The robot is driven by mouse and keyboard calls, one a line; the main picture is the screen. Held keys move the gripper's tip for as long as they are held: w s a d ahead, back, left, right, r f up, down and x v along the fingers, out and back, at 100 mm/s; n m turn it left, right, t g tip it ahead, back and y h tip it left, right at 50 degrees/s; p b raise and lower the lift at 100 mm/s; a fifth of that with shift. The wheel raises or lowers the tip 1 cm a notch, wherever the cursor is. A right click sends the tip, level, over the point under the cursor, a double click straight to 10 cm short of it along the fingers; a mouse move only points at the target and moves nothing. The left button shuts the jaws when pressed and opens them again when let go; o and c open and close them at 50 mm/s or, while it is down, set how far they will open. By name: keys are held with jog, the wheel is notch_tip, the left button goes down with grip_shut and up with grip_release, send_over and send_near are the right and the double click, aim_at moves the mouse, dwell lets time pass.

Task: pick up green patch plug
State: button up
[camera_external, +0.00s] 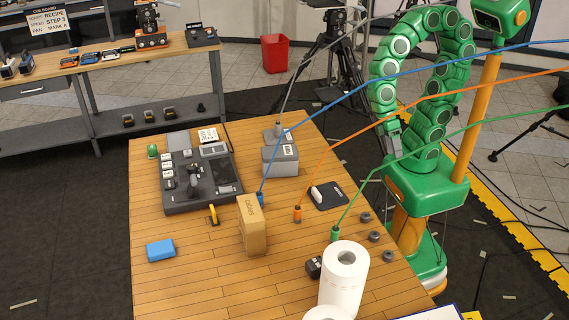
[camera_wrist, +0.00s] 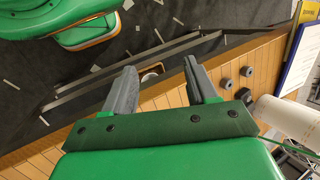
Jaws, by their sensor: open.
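The green patch plug (camera_external: 335,234) stands on the wooden table, with its green cable rising to the right, in the external view. It sits just behind the paper towel roll and to the right of the orange plug (camera_external: 297,213). I cannot make it out in the wrist view. My gripper (camera_wrist: 157,80) is open, with its two grey fingers spread and nothing clearly held between them. In the external view, my gripper hangs low by the table's right edge, up and right of the green plug and apart from it; its fingertips are hard to make out there.
A paper towel roll (camera_external: 344,280), small dark box (camera_external: 314,267), tan carton (camera_external: 252,225) and mouse pad (camera_external: 330,196) surround the plugs. Several grey knobs (camera_external: 365,217) lie to the right. A blue plug (camera_external: 260,198) stands left. Blue, orange and green cables cross above the table.

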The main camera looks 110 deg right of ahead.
aim_at(335, 238)
jog(key=w+a+r+m+t+y, duration=0.1)
jog(key=w+a+m+t+y, duration=0.1)
jog(key=w+a+m+y, duration=0.9)
jog(key=w+a+f+m+t+h, duration=0.1)
jog(key=w+f+m, duration=0.2)
jog(key=w, duration=0.2)
jog(key=w+a+f+m+t+h, duration=0.1)
jog(key=w+f+m+t, duration=0.1)
jog(key=w, duration=0.4)
jog(key=w+a+f+m+t+h, duration=0.1)
jog(key=w+f+m, duration=0.4)
jog(key=f, duration=0.1)
jog(key=shift+w+a+f+t, duration=0.2)
jog(key=shift+a+t, duration=0.1)
jog(key=shift+x, duration=3.85)
jog(key=shift+w+r, duration=0.15)
jog(key=shift+c, duration=0.4)
jog(key=c, duration=1)
